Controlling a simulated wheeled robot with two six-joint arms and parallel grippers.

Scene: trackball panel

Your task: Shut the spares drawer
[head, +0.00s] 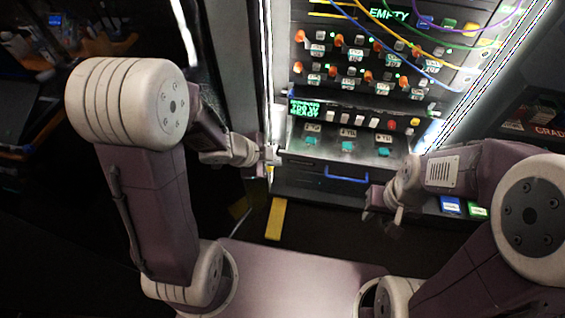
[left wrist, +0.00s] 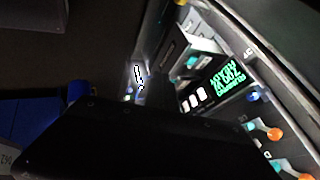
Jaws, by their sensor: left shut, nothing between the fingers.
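The drawer (head: 318,187) is a dark front with a blue bar handle (head: 346,175), low on the lit panel, below the sloped shelf with teal keys. I cannot tell how far it stands out. My left gripper (head: 270,155) is shut and empty at the panel's left edge, left of the handle and a little higher. In the left wrist view, a dark gripper part fills the lower middle, and the drawer cannot be made out. My right gripper (head: 383,205) is to the right of the handle and lower, with its fingers apart and nothing seen between them.
The panel carries a green-lettered screen (head: 305,109), also in the left wrist view (left wrist: 229,77), orange knobs and hanging cables. Blue (head: 451,206) and green (head: 478,210) boxes lie right of my right gripper. A yellow floor strip (head: 276,219) lies below my left gripper.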

